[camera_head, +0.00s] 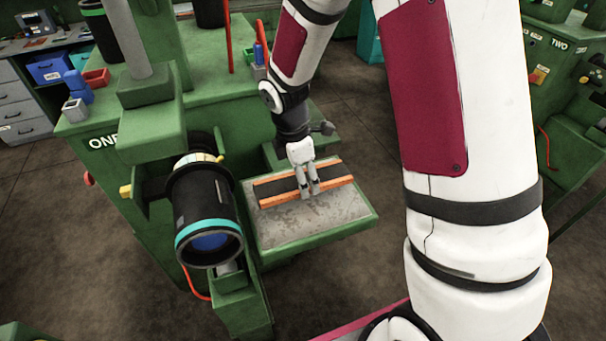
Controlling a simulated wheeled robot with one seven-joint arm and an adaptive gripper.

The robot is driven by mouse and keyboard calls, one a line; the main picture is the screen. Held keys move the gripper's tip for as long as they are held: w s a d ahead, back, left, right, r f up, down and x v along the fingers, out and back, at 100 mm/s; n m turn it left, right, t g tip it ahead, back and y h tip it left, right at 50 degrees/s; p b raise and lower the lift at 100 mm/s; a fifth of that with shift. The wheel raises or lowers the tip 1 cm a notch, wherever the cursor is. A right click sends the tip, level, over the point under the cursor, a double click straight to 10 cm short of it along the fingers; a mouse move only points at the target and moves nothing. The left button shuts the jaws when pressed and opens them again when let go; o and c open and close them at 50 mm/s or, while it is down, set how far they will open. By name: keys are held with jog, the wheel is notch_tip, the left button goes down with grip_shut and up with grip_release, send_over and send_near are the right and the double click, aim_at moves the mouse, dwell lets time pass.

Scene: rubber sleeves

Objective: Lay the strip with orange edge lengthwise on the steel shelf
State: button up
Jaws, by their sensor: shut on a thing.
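The strip with orange edge (274,188) is dark with orange along both long sides. It lies or hovers just over the steel shelf (290,224), with its length running left to right along the shelf's far part. Whether it touches the shelf cannot be told. The shelf has a grey worn top and a green rim. My gripper (309,192) points down at the middle of the strip and is shut on it. The fingers hide a small part of the strip.
A black sleeve with a teal band (208,227) sits on the green machine marked ONE (150,140), close left of the shelf. Another green machine marked TWO (560,60) stands at the right. My arm crosses the right side. The front of the shelf is bare.

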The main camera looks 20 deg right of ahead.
jog(key=shift+f+b, duration=0.6)
jog(key=shift+f, duration=1.45)
jog(key=shift+f, duration=0.1)
jog(key=o, duration=1.2)
jog(key=shift+o, duration=0.2)
